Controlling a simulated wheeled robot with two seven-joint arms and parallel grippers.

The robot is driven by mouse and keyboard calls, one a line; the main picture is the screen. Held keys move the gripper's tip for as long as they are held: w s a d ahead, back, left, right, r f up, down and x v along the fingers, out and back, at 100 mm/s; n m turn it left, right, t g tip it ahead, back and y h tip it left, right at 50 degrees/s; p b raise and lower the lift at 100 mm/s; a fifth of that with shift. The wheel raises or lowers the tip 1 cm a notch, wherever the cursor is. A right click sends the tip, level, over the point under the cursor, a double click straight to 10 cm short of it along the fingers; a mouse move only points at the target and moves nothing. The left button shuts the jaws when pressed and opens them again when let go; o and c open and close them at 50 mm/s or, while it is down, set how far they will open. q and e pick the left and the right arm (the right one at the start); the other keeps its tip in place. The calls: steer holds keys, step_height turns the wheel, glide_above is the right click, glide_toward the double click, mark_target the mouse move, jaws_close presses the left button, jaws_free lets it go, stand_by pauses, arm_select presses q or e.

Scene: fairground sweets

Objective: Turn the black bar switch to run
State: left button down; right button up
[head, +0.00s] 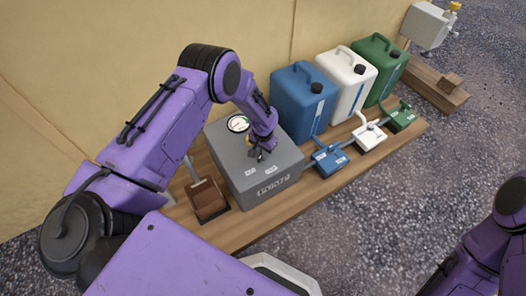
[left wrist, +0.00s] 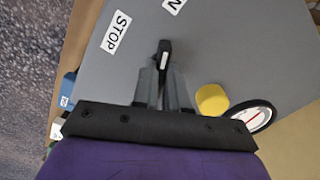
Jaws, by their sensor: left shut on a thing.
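The grey control box (head: 272,178) stands on a wooden board. On its top is the black bar switch (left wrist: 163,52), a small dark bar with a white mark. My left gripper (left wrist: 164,80) is shut on the bar from above; both fingers show in the left wrist view, one on each side. In the head view the left gripper (head: 258,153) is over the box top and hides most of the switch. The STOP label (left wrist: 117,31) lies left of the bar. A second label (left wrist: 174,4), cut off and ending in N, lies above it. My right gripper is out of view.
A gauge (left wrist: 251,117) and a yellow round part (left wrist: 212,99) sit beside my fingers on the box. A brown pedal (head: 208,200) is left of the box. Blue (head: 303,100), white (head: 347,78) and green (head: 377,62) canisters stand right, with small pedals before them.

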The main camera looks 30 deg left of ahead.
arm_select(q)
steer(key=shift+m, duration=0.6)
steer(key=c, duration=1.2)
jaws_free()
steer(key=shift+o, duration=0.2)
step_height(320, 180, up, 11)
steer(key=p, duration=0.2)
steer(key=shift+f+p, duration=0.2)
steer(key=shift+p, duration=0.2)
